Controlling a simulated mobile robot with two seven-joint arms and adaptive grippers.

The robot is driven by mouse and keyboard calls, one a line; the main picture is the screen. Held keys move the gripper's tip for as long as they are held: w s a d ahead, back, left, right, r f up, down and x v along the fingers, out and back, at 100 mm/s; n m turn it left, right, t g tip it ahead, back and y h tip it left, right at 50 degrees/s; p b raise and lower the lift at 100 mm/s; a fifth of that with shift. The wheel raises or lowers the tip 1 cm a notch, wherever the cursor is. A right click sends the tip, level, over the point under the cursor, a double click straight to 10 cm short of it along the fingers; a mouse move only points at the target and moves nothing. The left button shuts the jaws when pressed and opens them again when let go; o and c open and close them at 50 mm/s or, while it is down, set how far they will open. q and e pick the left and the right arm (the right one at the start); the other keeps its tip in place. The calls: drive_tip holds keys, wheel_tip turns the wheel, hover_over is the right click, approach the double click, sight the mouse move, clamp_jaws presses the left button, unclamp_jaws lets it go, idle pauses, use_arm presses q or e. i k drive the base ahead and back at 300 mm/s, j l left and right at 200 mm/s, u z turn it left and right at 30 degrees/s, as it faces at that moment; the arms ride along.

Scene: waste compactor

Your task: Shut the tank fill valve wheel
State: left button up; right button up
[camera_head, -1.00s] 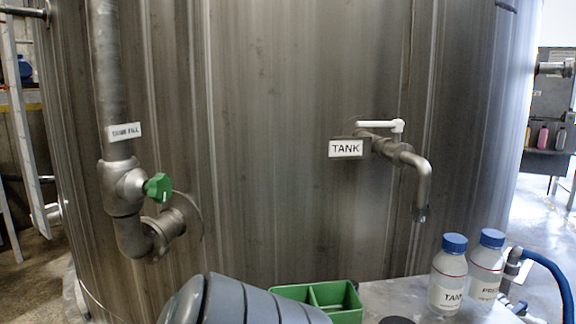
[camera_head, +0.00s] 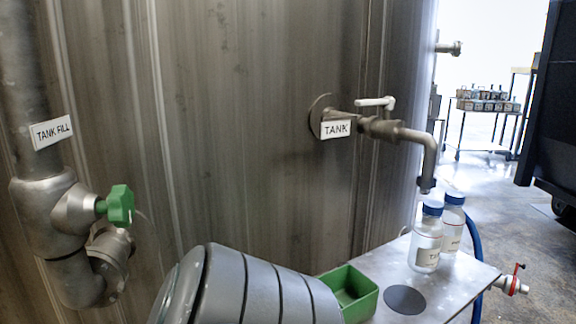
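The tank fill valve wheel (camera_head: 120,205) is a small green handwheel on a grey metal valve body at the left of the head view. It faces right and stands off the tank wall. A grey, ribbed part of my arm crosses the bottom middle of the view, below and to the right of the wheel. Neither of my grippers shows, and nothing is seen touching the wheel.
The large steel tank (camera_head: 240,120) fills the back. A TANK tap (camera_head: 410,137) with a white lever juts out at the right. Below it a metal table (camera_head: 455,275) holds two blue-capped bottles (camera_head: 426,240) and a green divided tray (camera_head: 362,300). Open floor lies at the right.

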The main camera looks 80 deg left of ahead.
sight(119, 206)
drive_tip(key=k+j+z, duration=0.15)
drive_tip(key=k, duration=0.35)
drive_tip(key=k+j+z, duration=0.15)
drive_tip(key=k, duration=0.4)
drive_tip(key=j, duration=0.1)
